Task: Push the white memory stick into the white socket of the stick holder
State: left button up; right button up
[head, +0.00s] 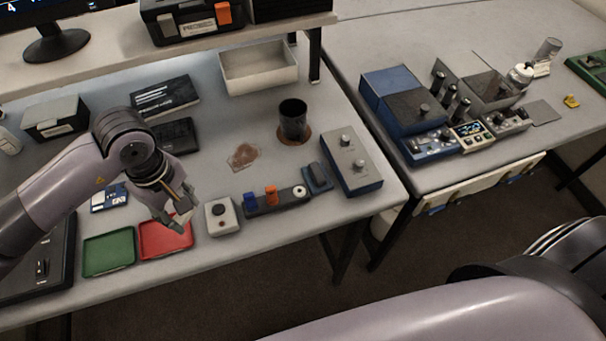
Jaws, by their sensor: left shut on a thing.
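The stick holder (262,206) is a dark strip near the front of the table. A blue stick (250,200) and an orange stick (271,195) stand in it, and a round white socket (299,192) with a dark centre is towards its right end. My left gripper (177,217) is above the red tray, left of the holder, pointing down. It is shut on a small white piece, the white memory stick (182,218), mostly hidden by the fingers. The stick is apart from the holder. My right gripper is out of view.
A red tray (152,248) and a green tray (108,252) lie at the front edge. A white box with a black button (221,217) stands between my left gripper and the holder. A blue-grey box with knobs (352,162) is right of the holder; a black cup (293,120) stands behind.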

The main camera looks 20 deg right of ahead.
pick_arm(q)
jog(key=s+a+f+m, duration=0.8)
jog(key=s+f, duration=0.1)
jog(key=s, duration=0.2)
notch_tip(320, 180, down, 10)
jog(key=b, duration=1)
jog(key=shift+w+d+r, duration=0.15)
jog(key=shift+w, duration=0.25)
